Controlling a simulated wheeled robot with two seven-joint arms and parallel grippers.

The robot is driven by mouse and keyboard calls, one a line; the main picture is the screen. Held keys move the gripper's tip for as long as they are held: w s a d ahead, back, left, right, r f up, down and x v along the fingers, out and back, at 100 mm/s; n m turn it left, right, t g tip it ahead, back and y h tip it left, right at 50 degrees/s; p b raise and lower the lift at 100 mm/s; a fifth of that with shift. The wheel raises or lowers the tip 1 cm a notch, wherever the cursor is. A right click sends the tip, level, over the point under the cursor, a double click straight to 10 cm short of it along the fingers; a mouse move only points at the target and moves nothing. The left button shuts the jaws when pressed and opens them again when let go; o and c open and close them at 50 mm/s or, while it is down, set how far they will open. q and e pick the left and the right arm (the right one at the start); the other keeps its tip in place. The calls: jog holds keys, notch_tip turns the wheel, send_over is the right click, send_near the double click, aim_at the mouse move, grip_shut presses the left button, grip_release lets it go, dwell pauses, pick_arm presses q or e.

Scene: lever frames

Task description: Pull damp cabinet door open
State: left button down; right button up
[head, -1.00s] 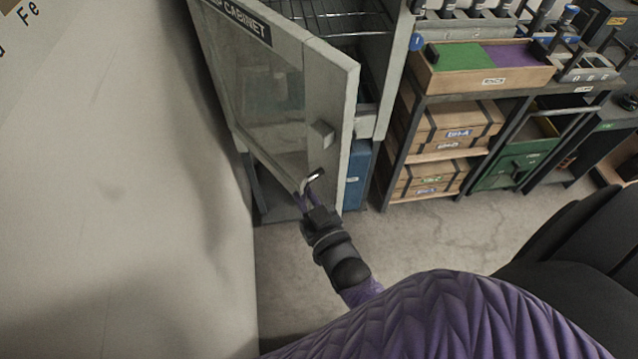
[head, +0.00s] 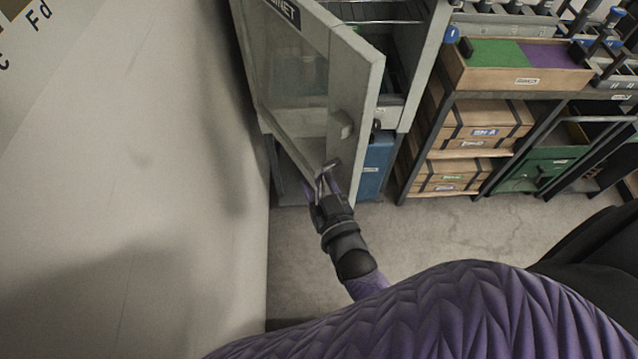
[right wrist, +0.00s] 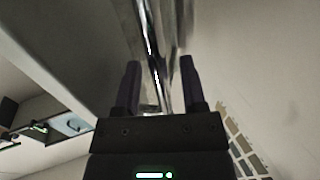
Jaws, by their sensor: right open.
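The grey cabinet door (head: 367,105) has a glass window and stands partly open, swung out from the cabinet (head: 420,75). The metal handle (head: 331,165) is near the door's lower free corner. My right gripper (head: 325,182) is at this handle. In the right wrist view, the shiny handle bar (right wrist: 150,45) runs between the two dark fingers of my open right gripper (right wrist: 160,85). Whether a finger touches the bar I cannot tell. My left gripper is not in view.
A pale wall or panel (head: 150,170) fills the left side. A blue box (head: 374,165) stands below the cabinet. To the right is a shelf with wooden boxes (head: 480,130), a green and purple tray (head: 525,82) and a green case (head: 540,165). Bare floor (head: 450,225) lies in front.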

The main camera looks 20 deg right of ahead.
pick_arm(q)
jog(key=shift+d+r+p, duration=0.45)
jog(key=shift+p, duration=0.05)
pick_arm(e)
jog(key=s, duration=1)
jog(key=shift+a, duration=0.15)
